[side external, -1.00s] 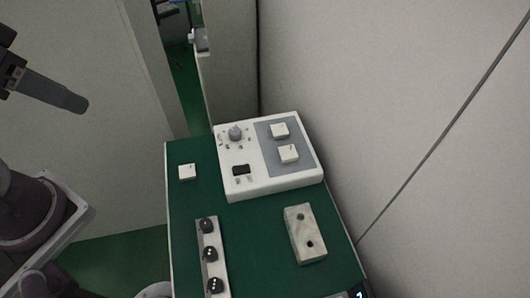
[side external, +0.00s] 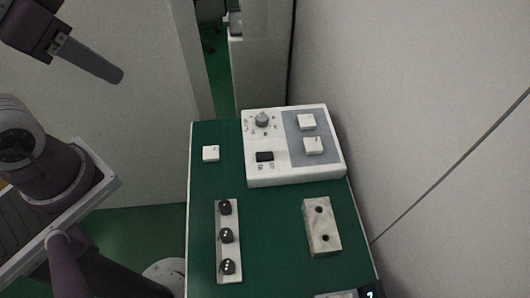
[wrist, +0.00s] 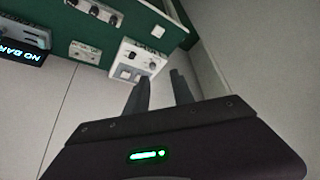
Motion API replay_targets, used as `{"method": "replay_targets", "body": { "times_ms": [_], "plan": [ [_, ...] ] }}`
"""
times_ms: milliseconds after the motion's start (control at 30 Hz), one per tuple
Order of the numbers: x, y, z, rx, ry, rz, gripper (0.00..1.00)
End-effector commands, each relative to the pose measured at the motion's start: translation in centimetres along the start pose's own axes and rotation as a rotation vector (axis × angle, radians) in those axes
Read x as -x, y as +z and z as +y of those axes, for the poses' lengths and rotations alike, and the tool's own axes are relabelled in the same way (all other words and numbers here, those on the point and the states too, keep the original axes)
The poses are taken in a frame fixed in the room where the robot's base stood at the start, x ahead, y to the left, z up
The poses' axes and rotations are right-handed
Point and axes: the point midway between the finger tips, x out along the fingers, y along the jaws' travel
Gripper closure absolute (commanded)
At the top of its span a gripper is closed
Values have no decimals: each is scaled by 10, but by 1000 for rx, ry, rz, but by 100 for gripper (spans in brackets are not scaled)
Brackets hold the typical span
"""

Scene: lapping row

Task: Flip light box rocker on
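The light box (side external: 295,172) is a white box on the green bench, with a round grey knob and a grey panel bearing two white square tiles. Its small black rocker (side external: 264,156) sits on the near left of the top face; which side is pressed I cannot tell. The light box (wrist: 128,66) also shows in the wrist view beyond my fingers, with the rocker (wrist: 131,55) as a dark spot. My gripper (wrist: 159,77) is open and empty, its two fingers apart. In the side view one finger shows at upper left, well away from the box.
A lit display (wrist: 20,48) stands at the bench edge. A grey wall rises closely behind.

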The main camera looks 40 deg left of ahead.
Motion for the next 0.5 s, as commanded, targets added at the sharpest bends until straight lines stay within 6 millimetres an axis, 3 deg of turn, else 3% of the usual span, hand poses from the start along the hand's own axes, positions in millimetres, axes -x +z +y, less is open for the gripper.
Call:
{"method": "replay_targets", "body": {
  "times_ms": [33,133,267,367,500],
  "plan": [
    [0,-3,1,8,4,-7,83],
    [-4,-20,6,65,22,-57,100],
    [-26,-62,23,214,37,-179,100],
    [-57,-92,42,339,14,-278,100],
    [-118,-117,76,501,-68,-398,100]
  ]
}}
